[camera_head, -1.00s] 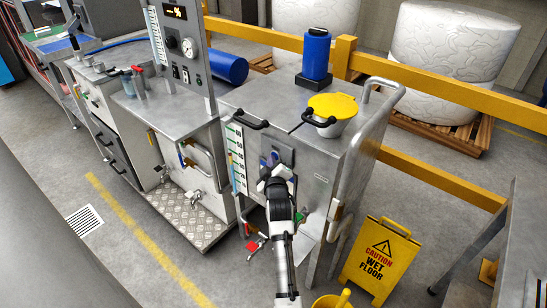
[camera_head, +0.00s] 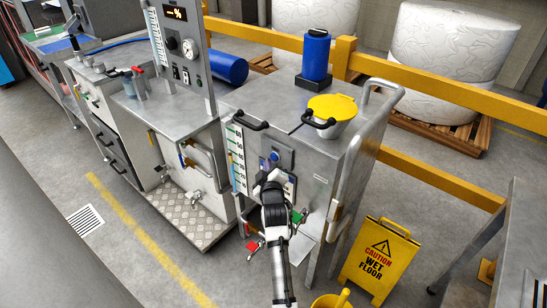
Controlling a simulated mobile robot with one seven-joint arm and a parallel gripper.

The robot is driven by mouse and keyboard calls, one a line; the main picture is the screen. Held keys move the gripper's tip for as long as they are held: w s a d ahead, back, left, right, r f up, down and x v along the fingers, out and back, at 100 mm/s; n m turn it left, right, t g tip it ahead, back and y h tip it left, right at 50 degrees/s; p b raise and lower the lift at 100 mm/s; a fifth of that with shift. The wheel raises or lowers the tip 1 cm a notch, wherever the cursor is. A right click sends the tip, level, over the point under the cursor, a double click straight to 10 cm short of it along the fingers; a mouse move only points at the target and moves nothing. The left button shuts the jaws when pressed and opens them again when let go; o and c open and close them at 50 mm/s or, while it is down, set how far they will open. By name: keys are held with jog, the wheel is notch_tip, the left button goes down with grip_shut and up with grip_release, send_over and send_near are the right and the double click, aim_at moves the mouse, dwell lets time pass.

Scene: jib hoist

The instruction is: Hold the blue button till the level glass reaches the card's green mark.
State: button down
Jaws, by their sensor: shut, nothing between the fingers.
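The blue button (camera_head: 275,156) shows on a small dark control panel (camera_head: 280,152) on the front of the steel cabinet. The numbered card (camera_head: 236,160) stands upright at the cabinet's left front edge, with the level glass beside it. The card's green mark and the level in the glass are too small to make out surely. My gripper (camera_head: 267,177) is shut and empty, in front of the panel just below the blue button. It looks apart from the button, though the depth gap is hard to judge. My gripper and wrist hide the panel's lower part.
A yellow-lidded bucket (camera_head: 333,107) and a blue cylinder (camera_head: 315,55) stand on the cabinet. Red (camera_head: 252,246) and green (camera_head: 299,217) valve handles sit low near my arm. A wet floor sign (camera_head: 380,262) stands at the right. A bent rail (camera_head: 355,165) runs down the cabinet's right side.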

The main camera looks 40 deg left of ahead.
jog(key=shift+s+a+p, duration=0.2)
jog(key=shift+s+p, duration=0.4)
jog(key=shift+s, duration=1.95)
